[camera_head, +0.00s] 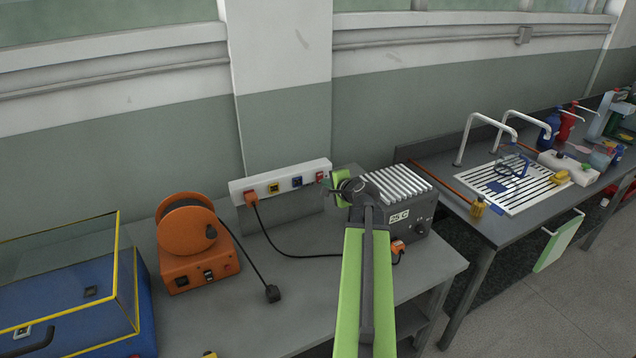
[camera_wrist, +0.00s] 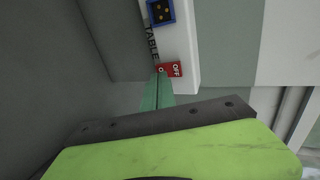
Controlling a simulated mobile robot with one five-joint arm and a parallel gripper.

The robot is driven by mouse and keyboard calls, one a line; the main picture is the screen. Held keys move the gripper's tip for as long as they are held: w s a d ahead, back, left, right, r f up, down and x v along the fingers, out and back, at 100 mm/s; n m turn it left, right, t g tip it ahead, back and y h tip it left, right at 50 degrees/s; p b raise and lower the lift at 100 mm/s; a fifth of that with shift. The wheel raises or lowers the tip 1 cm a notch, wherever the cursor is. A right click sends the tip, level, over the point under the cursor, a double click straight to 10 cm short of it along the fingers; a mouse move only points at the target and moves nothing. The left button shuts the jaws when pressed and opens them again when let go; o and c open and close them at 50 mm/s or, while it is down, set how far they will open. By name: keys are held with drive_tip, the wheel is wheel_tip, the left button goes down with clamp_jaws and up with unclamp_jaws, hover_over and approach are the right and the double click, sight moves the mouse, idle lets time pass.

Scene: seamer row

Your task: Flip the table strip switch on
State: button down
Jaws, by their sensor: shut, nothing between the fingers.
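The white table strip (camera_head: 284,181) stands at the back of the grey table against the wall. It has several coloured sockets and a red switch (camera_head: 320,177) at its right end. In the wrist view the red switch (camera_wrist: 171,69) shows the word OFF, beside the lettering TABLE on the strip (camera_wrist: 185,45). My gripper (camera_wrist: 161,72) is shut and empty, its greenish fingertips at the switch's edge and covering part of it. I cannot tell whether they touch. In the head view my gripper (camera_head: 324,184) is in front of the strip's right end.
A grey ribbed box marked 25 C (camera_head: 408,215) stands right beside my arm. An orange plug (camera_head: 251,197) sits in the strip, its black cable crossing the table. An orange reel (camera_head: 190,240) and a blue yellow-edged case (camera_head: 80,300) stand at left. A sink bench is at right.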

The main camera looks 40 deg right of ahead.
drive_tip(key=shift+w, duration=0.2)
drive_tip(key=shift+w+r+p, duration=0.4)
drive_tip(key=shift+r+p, duration=0.25)
drive_tip(key=shift+r, duration=0.05)
idle(0.4)
